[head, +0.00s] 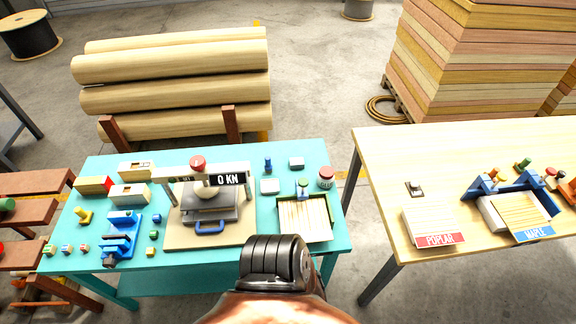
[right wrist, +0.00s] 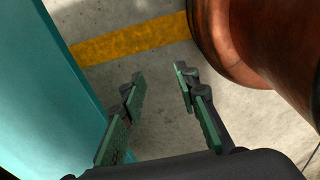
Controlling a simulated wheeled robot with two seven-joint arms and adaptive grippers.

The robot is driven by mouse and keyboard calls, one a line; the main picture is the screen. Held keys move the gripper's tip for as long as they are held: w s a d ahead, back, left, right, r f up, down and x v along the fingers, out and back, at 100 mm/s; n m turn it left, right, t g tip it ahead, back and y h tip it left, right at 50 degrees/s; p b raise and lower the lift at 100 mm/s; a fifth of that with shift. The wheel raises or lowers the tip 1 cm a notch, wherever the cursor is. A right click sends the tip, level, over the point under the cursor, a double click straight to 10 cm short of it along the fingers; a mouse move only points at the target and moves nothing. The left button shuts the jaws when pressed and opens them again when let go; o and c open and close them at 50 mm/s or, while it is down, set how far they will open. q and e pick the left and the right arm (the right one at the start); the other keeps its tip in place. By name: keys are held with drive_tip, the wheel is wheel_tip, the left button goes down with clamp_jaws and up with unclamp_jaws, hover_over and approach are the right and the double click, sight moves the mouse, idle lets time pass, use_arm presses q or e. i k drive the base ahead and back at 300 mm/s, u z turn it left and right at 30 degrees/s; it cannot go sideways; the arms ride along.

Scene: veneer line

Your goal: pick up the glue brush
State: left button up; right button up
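I cannot make out a glue brush for sure in the head view. Small candidates on the teal table (head: 165,258) are a small blue upright piece (head: 268,164) at the back and a blue piece with a green top (head: 303,187) at the back edge of a tray of pale strips (head: 305,219). A jar with a red lid (head: 326,177) stands at the right. My right gripper (right wrist: 158,92) is open and empty over bare floor beside a teal surface (right wrist: 50,75). My left gripper is out of view.
A press with a 0 KN display (head: 228,179) stands mid-table. Blue fixtures (head: 121,236) and small blocks crowd its left. A wooden table (head: 385,160) with poplar and maple stacks stands right, across a floor gap. Logs (head: 170,68) lie behind.

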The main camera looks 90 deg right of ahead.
sight(268, 167)
drive_tip(key=z, duration=3.7)
